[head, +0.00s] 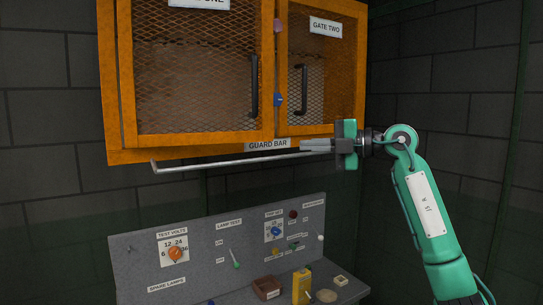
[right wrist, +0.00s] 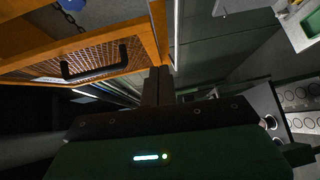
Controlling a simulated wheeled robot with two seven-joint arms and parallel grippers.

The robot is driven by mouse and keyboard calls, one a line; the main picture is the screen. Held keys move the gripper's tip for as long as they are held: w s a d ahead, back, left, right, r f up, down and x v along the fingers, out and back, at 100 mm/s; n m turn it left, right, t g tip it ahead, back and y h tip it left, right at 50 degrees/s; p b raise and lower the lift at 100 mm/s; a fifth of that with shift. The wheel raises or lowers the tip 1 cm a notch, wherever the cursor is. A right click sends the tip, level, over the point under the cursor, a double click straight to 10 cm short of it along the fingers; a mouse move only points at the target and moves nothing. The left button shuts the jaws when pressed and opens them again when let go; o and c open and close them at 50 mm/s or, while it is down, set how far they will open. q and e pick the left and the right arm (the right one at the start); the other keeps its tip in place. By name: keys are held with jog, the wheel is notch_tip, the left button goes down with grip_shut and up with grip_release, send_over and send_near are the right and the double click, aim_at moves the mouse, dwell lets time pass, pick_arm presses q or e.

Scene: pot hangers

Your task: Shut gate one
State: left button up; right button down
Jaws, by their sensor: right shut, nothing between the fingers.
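Gate one (head: 126,75) is the left orange-framed mesh door of the wall cabinet in the head view, with its label cut by the top edge. Its black handle (head: 254,84) is near its right side. It looks nearly in line with the cabinet front; I cannot tell if it is fully shut. My right gripper (head: 304,145) is shut and empty, fingers pointing left, below gate two and by the right end of the guard bar. In the right wrist view the fingers (right wrist: 157,85) are beside an orange mesh door with a black handle (right wrist: 95,64). My left gripper is out of view.
Gate two (head: 284,75), with a black handle, is right of gate one. A red tag and a blue tag (head: 278,99) sit between them. A grey guard bar (head: 220,162) runs under the cabinet. A grey test panel (head: 205,265) with knobs and small items stands below.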

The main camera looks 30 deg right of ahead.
jog(key=s+a+m+t, duration=0.1)
jog(key=s+t, duration=0.1)
jog(key=s, duration=0.1)
jog(key=h+p, duration=0.1)
jog(key=p, duration=0.5)
send_near(255, 141)
jog(key=s+a+x, duration=0.1)
jog(key=x, duration=0.3)
jog(key=shift+w+d, duration=0.25)
jog(key=shift+w, duration=0.85)
jog(key=shift+w+f, duration=0.1)
jog(key=shift+w, duration=0.1)
